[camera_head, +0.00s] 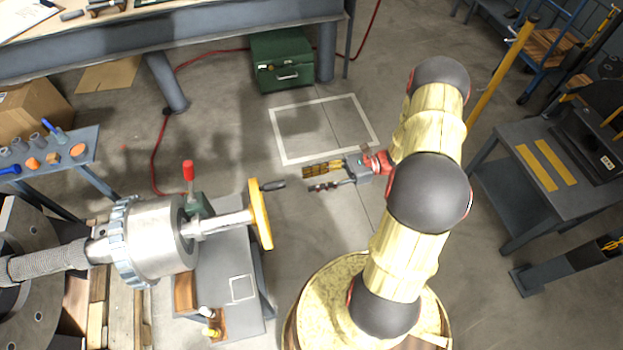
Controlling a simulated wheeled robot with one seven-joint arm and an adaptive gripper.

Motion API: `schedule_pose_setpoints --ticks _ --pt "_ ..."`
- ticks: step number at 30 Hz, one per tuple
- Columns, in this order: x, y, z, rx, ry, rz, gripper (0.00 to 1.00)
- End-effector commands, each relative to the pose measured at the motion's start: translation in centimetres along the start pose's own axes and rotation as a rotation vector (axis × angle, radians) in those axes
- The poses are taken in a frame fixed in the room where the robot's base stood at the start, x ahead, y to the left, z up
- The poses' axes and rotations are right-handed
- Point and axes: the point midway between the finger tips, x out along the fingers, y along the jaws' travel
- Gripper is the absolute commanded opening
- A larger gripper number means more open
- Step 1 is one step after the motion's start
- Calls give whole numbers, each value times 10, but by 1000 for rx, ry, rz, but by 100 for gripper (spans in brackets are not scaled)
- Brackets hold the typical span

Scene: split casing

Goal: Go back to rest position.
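My arm, with pale yellow links and dark round joints, rises from its base at the lower middle of the head view. My gripper (309,179) extends to the left from a red wrist part. Its two fingers are spread apart with a gap between them, and I see nothing held. It hangs over the grey floor, apart from the silver split casing (158,240) at the left. A shaft with a yellow handwheel (260,214) sticks out of the casing towards the arm. The height of the gripper is hard to tell.
A white floor square (283,144) lies just beyond the gripper, with a green toolbox (282,62) behind it. A bench (225,38) spans the back left. A small grey table (236,262) stands below the handwheel. A dark cart (557,192) stands right. Floor around the gripper looks open.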

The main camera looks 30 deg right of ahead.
Motion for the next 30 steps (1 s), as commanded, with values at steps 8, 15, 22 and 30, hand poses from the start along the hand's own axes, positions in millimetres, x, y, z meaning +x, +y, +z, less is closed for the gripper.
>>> schedule_pose_setpoints --ticks 8,15,22,30 --pt "0 0 0 1 0 0 38" --pt "2 7 -22 -41 74 17 38" --pt "-2 63 -50 -132 301 180 38" --pt "-16 96 -24 -364 590 417 38"
